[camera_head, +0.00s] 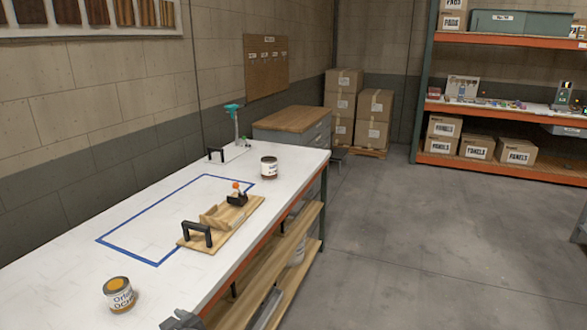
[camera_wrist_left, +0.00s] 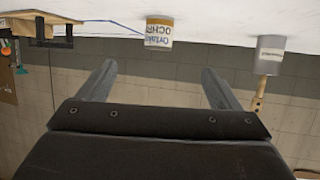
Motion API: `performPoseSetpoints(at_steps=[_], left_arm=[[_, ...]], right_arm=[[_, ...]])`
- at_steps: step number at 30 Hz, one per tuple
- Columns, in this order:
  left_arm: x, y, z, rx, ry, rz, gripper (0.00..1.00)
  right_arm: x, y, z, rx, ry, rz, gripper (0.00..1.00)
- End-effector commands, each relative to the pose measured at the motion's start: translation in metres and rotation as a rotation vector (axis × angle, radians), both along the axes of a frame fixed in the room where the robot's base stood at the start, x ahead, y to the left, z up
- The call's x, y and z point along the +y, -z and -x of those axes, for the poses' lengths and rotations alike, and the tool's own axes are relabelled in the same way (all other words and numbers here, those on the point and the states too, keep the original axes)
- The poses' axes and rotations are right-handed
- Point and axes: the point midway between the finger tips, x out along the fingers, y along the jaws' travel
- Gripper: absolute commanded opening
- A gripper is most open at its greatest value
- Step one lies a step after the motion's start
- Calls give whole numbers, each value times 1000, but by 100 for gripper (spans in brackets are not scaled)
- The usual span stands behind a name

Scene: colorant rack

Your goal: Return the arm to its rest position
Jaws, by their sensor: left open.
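My left gripper (camera_wrist_left: 159,69) shows in the left wrist view with its two fingers wide apart and nothing between them. That view is upside down, with the white table along the top. The ochre can (camera_wrist_left: 158,33) is beyond the fingers, apart from them. In the head view, the ochre can (camera_head: 119,295) stands upright on the near part of the white table (camera_head: 60,285). A grey part of my own arm or gripper shows at the bottom edge, beside the table's front edge; its jaws cannot be made out there. My right gripper is not in view.
A wooden board (camera_head: 225,232) with a black handle lies partly over the blue taped outline (camera_head: 128,254). Another can (camera_head: 269,167) stands near the table's far end. A grey can (camera_wrist_left: 270,52) with a brush shows in the left wrist view.

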Motion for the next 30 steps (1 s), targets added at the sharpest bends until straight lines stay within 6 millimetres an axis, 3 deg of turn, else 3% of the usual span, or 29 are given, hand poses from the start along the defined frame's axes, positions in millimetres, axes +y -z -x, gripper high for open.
performPoseSetpoints(at_steps=[11, 17, 19, 23, 27, 30], left_arm=[[-9, 88, 4, 208, 179, 0, 86], [-16, 157, 21, 356, 310, 20, 86], [-18, 190, 34, 422, 367, 36, 86], [-22, 265, 76, 564, 491, 86, 86], [-22, 346, 148, 712, 618, 167, 86], [-20, 394, 209, 798, 683, 233, 86]], right_arm=[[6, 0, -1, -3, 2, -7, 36], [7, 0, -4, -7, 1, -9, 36], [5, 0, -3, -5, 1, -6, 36], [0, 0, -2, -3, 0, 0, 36], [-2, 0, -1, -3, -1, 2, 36], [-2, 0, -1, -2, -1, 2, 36]])
